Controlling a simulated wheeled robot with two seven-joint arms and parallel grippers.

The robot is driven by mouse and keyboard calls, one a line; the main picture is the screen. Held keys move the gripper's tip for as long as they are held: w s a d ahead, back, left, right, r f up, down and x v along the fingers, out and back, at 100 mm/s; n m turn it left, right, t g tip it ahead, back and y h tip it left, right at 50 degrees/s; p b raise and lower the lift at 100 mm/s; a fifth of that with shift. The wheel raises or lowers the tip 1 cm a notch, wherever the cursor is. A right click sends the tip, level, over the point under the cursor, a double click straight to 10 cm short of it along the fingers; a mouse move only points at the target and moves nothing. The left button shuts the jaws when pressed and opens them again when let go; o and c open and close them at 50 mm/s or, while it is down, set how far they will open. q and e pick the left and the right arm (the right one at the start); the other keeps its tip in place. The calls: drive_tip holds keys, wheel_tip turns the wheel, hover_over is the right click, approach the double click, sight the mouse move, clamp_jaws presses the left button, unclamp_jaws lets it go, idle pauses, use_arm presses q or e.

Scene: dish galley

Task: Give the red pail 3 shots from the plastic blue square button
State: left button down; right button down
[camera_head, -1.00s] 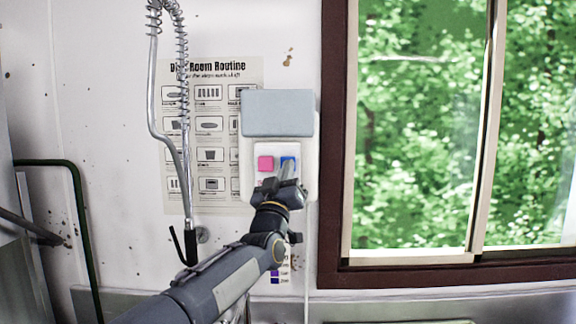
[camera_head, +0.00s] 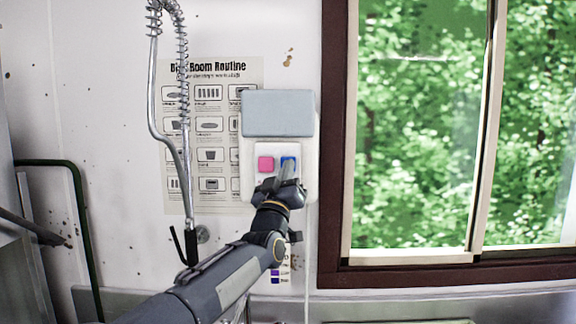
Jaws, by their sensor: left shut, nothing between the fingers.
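The gripper hides the lower part of the panel. The red pail is not in view, and neither is my right gripper.
A grey box (camera_head: 278,113) sits on the panel above the buttons. A spring-hose sprayer (camera_head: 186,150) hangs to the left, before a routine poster (camera_head: 212,205). A brown-framed window (camera_head: 335,200) is to the right. A green rail (camera_head: 85,220) stands far left.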

use_arm(q)
drive_tip(key=shift+w, duration=0.4)
idle(0.3)
drive_tip(key=shift+s+b, duration=1.1)
drive_tip(key=shift+w, duration=0.15)
